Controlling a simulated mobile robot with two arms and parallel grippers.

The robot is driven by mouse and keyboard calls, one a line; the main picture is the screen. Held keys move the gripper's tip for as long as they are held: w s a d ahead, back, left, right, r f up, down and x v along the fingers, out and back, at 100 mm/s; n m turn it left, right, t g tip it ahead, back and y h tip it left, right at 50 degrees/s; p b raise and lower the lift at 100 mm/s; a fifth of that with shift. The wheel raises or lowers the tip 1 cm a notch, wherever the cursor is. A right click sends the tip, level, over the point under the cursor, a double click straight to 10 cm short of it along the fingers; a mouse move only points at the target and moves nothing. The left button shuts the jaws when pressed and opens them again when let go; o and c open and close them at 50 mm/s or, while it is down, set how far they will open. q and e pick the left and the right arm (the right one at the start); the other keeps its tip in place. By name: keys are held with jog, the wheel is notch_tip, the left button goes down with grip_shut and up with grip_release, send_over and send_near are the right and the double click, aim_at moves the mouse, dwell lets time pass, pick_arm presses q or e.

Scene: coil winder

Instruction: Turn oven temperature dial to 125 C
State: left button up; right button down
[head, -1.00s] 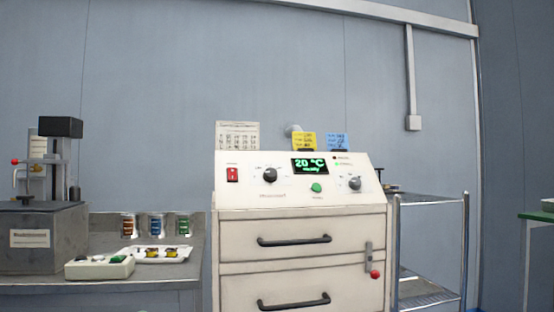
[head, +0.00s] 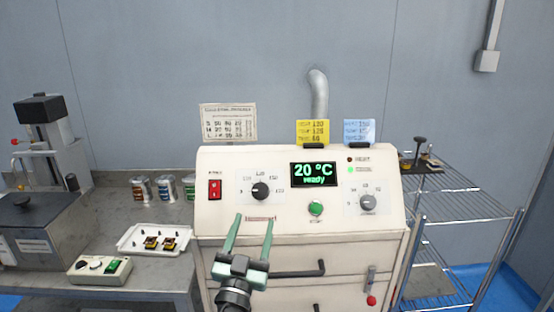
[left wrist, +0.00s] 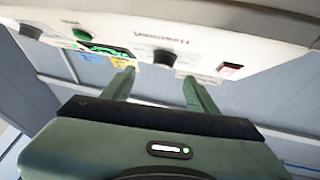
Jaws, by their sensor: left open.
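The oven (head: 222,220) is a cream cabinet with a sloped control panel. Its black temperature dial (head: 260,191) is on the left half of the panel, with a printed scale around it. My right gripper is not in view.
A red switch (head: 215,190), a green button (head: 316,208) and a grey dial (head: 367,203) share the panel. Yellow (head: 313,132) and blue (head: 359,132) notes stand on top. A bench with a white tray (head: 133,239) is at left, a wire rack (head: 462,206) at right.

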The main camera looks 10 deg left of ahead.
aim_at(259, 194)
pick_arm(q)
jog(key=shift+y, duration=0.4)
jog(key=p+x, duration=0.2)
jog(key=x, duration=0.6)
jog(key=shift+a+r+p, duration=0.2)
jog(key=shift+r+p, duration=0.05)
jog(key=shift+p, duration=0.1)
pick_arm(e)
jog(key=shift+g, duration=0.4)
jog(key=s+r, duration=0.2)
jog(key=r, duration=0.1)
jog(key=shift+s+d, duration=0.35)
pick_arm(q)
grip_shut()
